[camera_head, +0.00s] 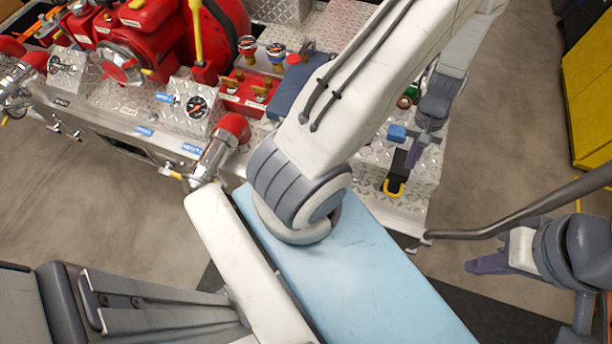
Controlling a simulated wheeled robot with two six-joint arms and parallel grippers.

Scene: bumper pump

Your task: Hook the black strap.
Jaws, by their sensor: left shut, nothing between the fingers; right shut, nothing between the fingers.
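The black strap (397,170) lies at the right end of the diamond-plate bumper deck (368,177). My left gripper (412,158) has purple fingers pointing down, shut and empty, just right of the strap's upper part. I cannot tell whether the fingertips touch the strap. My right gripper (474,267) is shut and empty, off the bumper to the lower right, over the floor. My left arm crosses the middle of the view and hides part of the deck.
A red pump (150,35), gauges and valves fill the left of the deck. A red-capped outlet (222,143) stands at the front edge. A blue piece (397,132) sits near my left gripper. A grey bar (520,217) runs right from the bumper corner. A yellow cabinet (590,95) stands far right.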

